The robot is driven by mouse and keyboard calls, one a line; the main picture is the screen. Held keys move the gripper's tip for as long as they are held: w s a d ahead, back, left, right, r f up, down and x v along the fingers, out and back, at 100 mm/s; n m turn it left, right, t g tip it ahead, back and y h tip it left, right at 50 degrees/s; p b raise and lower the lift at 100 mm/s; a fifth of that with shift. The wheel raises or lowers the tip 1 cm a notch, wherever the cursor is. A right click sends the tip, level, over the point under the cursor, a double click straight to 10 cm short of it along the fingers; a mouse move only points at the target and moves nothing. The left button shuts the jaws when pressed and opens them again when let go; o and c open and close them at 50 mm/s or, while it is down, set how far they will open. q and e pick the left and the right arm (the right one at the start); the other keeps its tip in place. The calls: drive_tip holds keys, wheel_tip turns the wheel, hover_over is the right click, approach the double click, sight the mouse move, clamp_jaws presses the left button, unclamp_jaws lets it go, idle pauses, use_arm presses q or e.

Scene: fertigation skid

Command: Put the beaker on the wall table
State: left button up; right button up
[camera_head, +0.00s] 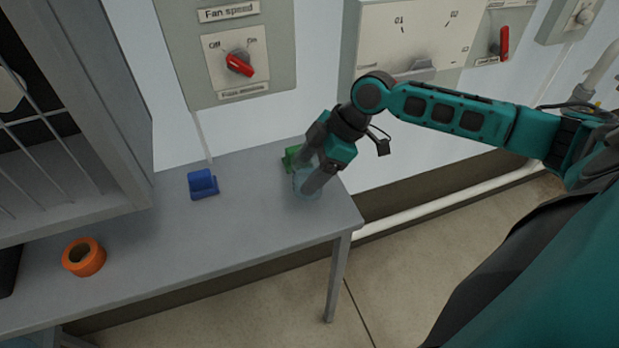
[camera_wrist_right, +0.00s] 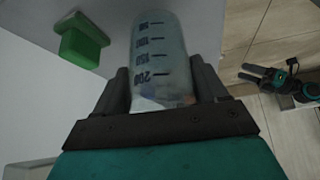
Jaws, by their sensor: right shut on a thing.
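The clear beaker (camera_head: 303,186) with dark volume marks is at the right end of the grey wall table (camera_head: 240,228). My right gripper (camera_head: 309,183) is shut on it, and its fingers partly cover it. In the right wrist view the beaker (camera_wrist_right: 160,50) sits between the two dark fingers (camera_wrist_right: 162,88). Whether its base touches the table top cannot be told. What looks like my left gripper (camera_wrist_right: 258,76) shows small and dark over the floor at the right of the wrist view; its jaws are too small to judge.
A green block-like holder (camera_head: 291,158) stands close behind the beaker. A blue holder (camera_head: 203,184) and an orange ring (camera_head: 84,257) are farther left on the table. A grey rack (camera_head: 110,120) stands at left. Control boxes (camera_head: 238,60) hang above. Table top between blue holder and beaker is clear.

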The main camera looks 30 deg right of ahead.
wheel_tip(320, 180, down, 3)
drive_tip(key=shift+f, duration=0.2)
drive_tip(key=o, duration=1.2)
drive_tip(key=v, duration=1.2)
drive_tip(key=shift+r, duration=0.1)
